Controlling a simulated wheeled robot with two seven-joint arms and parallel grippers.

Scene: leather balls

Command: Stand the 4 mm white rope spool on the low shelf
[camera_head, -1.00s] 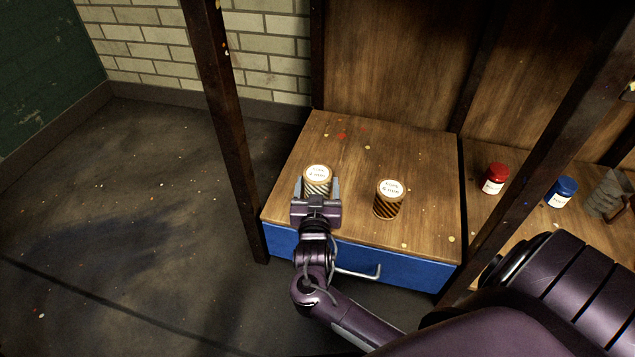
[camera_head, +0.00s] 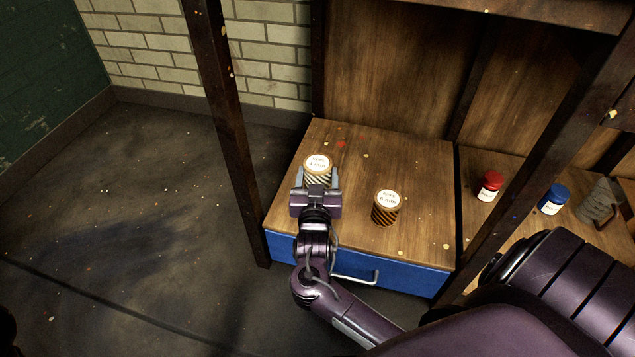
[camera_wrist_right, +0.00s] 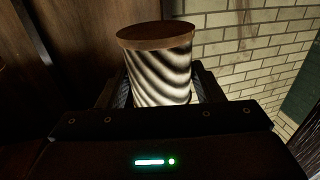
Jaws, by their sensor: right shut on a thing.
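The white rope spool (camera_head: 318,166) stands upright on the wooden shelf (camera_head: 350,235) toward its left side, with a round label on its top. Its black-and-white striped side also shows in the right wrist view (camera_wrist_right: 160,75). My right gripper (camera_head: 318,178) is shut on it, one finger on each side, from the front. Whether the spool's base touches the wood is hidden behind the gripper. A second spool (camera_head: 386,209), brown and dark striped with a label on top, stands to the right, apart from the gripper. My left gripper is not in view.
A blue drawer front with a metal handle (camera_head: 356,277) lies below the shelf. Dark posts (camera_head: 227,130) stand at left and right. A red-lidded jar (camera_head: 489,186), a blue-lidded jar (camera_head: 554,199) and a grey object (camera_head: 601,201) stand in the right bay.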

